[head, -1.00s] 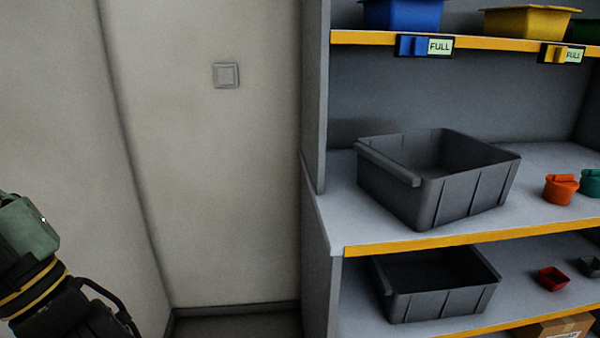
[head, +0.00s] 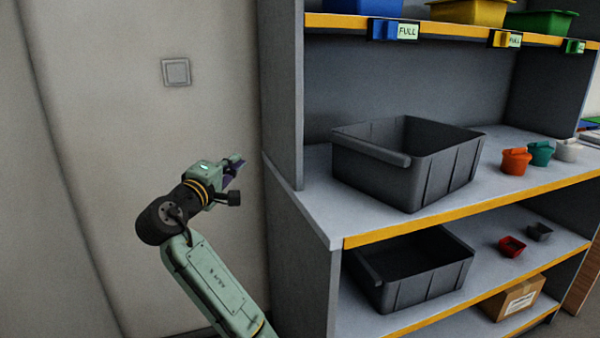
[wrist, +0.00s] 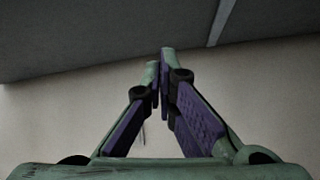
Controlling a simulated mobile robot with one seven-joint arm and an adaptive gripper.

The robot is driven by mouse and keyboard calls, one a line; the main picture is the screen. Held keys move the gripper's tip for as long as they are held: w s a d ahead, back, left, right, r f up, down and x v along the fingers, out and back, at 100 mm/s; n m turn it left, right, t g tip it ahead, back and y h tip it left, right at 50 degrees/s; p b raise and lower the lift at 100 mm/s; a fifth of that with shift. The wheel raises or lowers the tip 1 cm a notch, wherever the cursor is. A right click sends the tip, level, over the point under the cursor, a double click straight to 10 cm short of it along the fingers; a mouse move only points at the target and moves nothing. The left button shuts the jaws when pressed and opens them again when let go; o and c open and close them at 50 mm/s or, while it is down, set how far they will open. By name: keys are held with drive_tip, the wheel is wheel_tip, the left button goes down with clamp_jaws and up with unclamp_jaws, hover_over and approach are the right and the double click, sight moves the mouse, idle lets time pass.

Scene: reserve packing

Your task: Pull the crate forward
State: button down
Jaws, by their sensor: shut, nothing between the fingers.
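A dark grey open crate (head: 440,182) sits on the middle shelf, turned at an angle, with a lip along its left side. It looks empty. A similar dark grey crate (head: 425,285) sits on the lower shelf beneath it. My gripper (head: 238,160) is left of the shelf unit, apart from both crates. In the wrist view my gripper (wrist: 160,62) has its fingertips together with nothing between them. Neither crate can be made out in the wrist view.
The shelf (head: 330,215) has a yellow front edge and a grey side panel (head: 283,100) near my gripper. An orange pot (head: 515,162), a teal pot (head: 541,153) and a white one (head: 568,150) stand right of the upper crate. A cardboard box (head: 513,298) is low down.

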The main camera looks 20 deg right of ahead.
sight(354, 165)
drive_tip(key=s+d+f+m+g+h, duration=0.1)
drive_tip(key=d+g, duration=0.1)
drive_tip(key=d, duration=0.3)
drive_tip(key=s+d+f+m+g+h, duration=0.1)
drive_tip(key=s+d+g+h, duration=0.1)
drive_tip(key=d, duration=0.4)
drive_tip(key=s+d+f+m+g+h, duration=0.1)
drive_tip(key=d+g+h, duration=0.1)
drive_tip(key=d, duration=0.4)
drive_tip(key=shift+s+f+g+b, duration=0.15)
drive_tip(key=shift+s+g+b, duration=0.15)
drive_tip(key=shift+g, duration=0.5)
drive_tip(key=shift+d, duration=0.35)
drive_tip(key=p+x, duration=0.2)
drive_tip(key=x, duration=0.7)
drive_tip(key=shift+w, duration=0.2)
drive_tip(key=d, duration=0.2)
drive_tip(key=s+d, duration=0.1)
drive_tip(key=d, duration=0.1)
drive_tip(key=shift+s+d, duration=0.15)
drive_tip(key=shift+s, duration=0.1)
